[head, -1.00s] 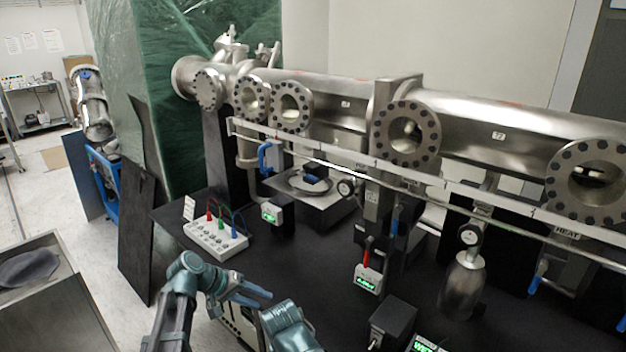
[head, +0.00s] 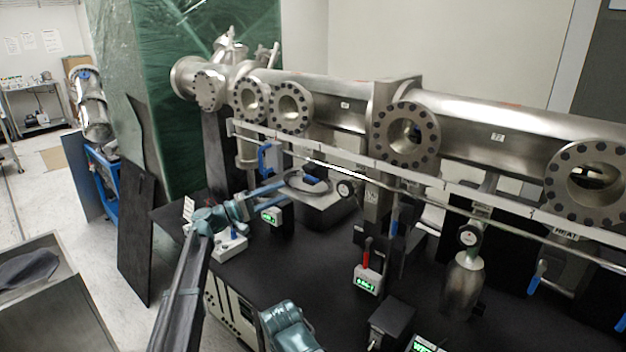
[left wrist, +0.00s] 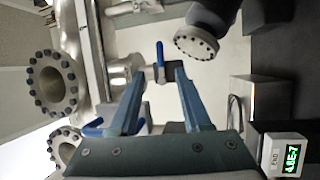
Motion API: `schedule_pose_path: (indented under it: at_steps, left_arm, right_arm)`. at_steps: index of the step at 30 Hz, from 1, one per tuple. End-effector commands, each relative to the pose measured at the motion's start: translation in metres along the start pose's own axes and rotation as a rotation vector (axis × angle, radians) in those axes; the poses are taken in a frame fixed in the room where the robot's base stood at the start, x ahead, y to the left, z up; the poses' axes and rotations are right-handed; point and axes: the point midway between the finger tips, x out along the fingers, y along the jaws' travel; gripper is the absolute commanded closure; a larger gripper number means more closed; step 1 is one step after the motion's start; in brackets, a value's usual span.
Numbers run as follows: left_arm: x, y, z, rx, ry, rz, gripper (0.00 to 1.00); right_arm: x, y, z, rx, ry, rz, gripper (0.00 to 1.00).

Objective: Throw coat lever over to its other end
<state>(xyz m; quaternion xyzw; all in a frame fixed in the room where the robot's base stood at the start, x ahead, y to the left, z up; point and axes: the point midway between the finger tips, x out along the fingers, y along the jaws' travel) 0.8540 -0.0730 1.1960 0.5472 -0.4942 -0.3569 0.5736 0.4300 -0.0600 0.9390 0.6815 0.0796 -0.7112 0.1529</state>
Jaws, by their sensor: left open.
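My left gripper (head: 284,187) reaches over the bench with its blue fingers pointing right, in front of the pipework. It is open, with nothing held. In the left wrist view the fingers (left wrist: 158,76) are spread, and a small blue lever (left wrist: 160,54) on a metal fitting shows beyond the gap between their tips. Another blue lever (left wrist: 92,128) is left of the fingers. In the head view a blue lever (head: 264,158) stands at a valve just beyond the gripper. No label reading "coat" is legible, so I cannot tell which lever is meant. My right gripper's fingers are not seen.
A long steel pipe (head: 480,125) with round flanges runs above the bench. A pale rail (head: 420,182) crosses in front. A white meter with a red lever (head: 366,257) stands mid-bench. A blue-handled valve (head: 538,278) is below the HEAT label. The front bench is partly clear.

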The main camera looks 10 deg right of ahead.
Motion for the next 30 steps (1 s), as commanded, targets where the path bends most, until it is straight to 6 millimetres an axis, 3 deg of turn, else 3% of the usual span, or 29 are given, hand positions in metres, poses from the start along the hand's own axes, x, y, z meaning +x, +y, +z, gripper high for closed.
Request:
schedule_pose_path:
  at_steps: [9, 15, 21, 30]
  left_arm:
    - [0.067, 0.002, -0.001, 0.001, -0.003, -0.001, 0.52]
    - [0.100, 0.001, -0.001, 0.000, -0.002, -0.001, 0.52]
    - [0.117, 0.000, 0.000, 0.000, -0.001, -0.001, 0.52]
    - [0.122, 0.000, 0.000, 0.000, 0.000, -0.001, 0.52]
  right_arm:
    - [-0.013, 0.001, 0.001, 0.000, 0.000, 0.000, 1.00]
    - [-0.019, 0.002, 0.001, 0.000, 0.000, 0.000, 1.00]
    - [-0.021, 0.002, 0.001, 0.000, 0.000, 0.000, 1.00]
    - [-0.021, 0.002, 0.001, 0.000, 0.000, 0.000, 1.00]
